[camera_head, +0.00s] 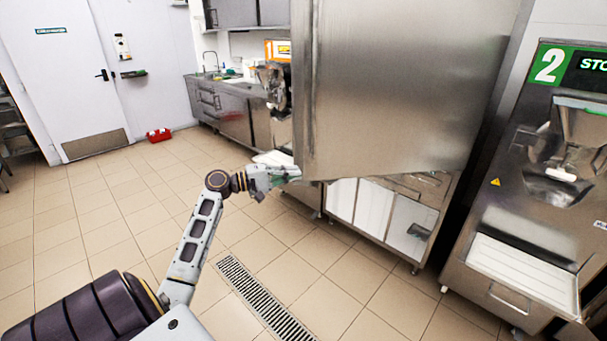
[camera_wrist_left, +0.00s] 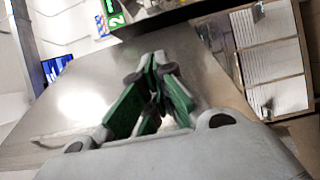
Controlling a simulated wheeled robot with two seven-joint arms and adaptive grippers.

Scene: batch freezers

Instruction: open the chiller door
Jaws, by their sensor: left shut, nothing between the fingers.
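The chiller door (camera_head: 400,85) is a large brushed-metal panel filling the upper middle of the head view. It appears swung out, with its thick edge toward me. My left gripper (camera_head: 290,174) is at the door's lower left corner in the head view, its fingers pointing right. In the left wrist view its green-padded fingers (camera_wrist_left: 155,68) are closed together with nothing between them. The metal door surface (camera_wrist_left: 80,85) lies behind them there; I cannot tell whether they touch it. My right gripper is not in view.
White-fronted units (camera_head: 374,208) show below the door. A machine marked 2 (camera_head: 520,235) stands at right, and another machine (camera_head: 275,85) is partly hidden left of the door. Tiled floor with a drain grate (camera_head: 262,300) is open at left. A red object (camera_head: 158,135) lies by the far wall.

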